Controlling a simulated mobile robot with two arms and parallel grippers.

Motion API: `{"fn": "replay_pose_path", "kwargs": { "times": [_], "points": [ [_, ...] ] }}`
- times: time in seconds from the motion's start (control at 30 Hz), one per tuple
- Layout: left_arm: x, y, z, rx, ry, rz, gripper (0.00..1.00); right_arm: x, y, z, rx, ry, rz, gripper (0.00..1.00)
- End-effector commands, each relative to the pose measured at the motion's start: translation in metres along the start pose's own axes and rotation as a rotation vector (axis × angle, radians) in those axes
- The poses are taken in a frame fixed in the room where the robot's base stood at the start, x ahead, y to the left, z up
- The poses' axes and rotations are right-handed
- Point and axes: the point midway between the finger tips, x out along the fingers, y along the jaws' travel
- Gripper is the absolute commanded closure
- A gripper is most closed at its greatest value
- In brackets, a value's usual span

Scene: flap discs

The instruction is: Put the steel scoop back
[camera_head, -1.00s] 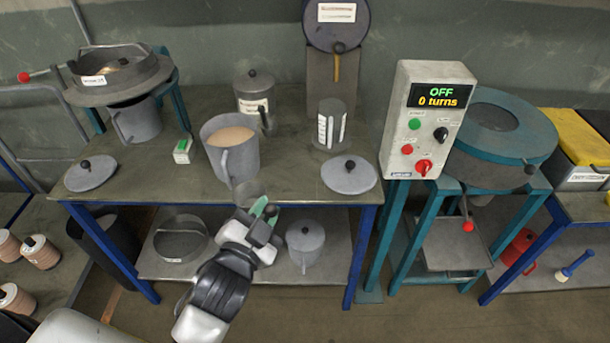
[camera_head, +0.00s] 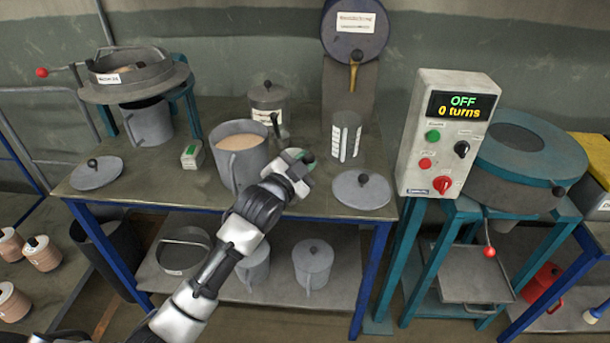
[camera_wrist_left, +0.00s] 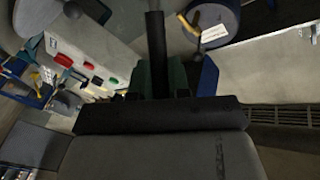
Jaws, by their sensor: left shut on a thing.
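My left gripper (camera_head: 303,162) is over the bench, just right of the grey jug (camera_head: 243,170) of tan material. It is shut on the steel scoop (camera_wrist_left: 155,50), of which a dark bar shows upright between the green fingers in the left wrist view. The fingers also show there (camera_wrist_left: 160,78). The scoop's cup is hidden or cannot be made out in the head view. My right gripper is not in view.
On the bench (camera_head: 150,190) stand a lidded tin (camera_head: 268,97), a marked measuring cup (camera_head: 346,138) below the hopper (camera_head: 355,30), and two loose lids (camera_head: 97,173) (camera_head: 361,188). The control box (camera_head: 448,135) rises at right.

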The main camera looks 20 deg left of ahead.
Motion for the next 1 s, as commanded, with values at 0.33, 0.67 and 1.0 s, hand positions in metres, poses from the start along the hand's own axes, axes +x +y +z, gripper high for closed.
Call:
{"fn": "replay_pose_path", "kwargs": {
  "times": [0.33,0.67,1.0],
  "points": [
    [0.023,0.008,0.025,-0.001,-0.001,0.002,1.00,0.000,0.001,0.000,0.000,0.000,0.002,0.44],
    [0.022,0.026,0.049,0.001,0.003,-0.002,1.00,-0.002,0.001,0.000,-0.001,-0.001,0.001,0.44],
    [0.022,0.029,0.052,0.001,0.001,0.000,0.80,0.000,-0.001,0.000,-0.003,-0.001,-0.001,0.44]
  ]
}}
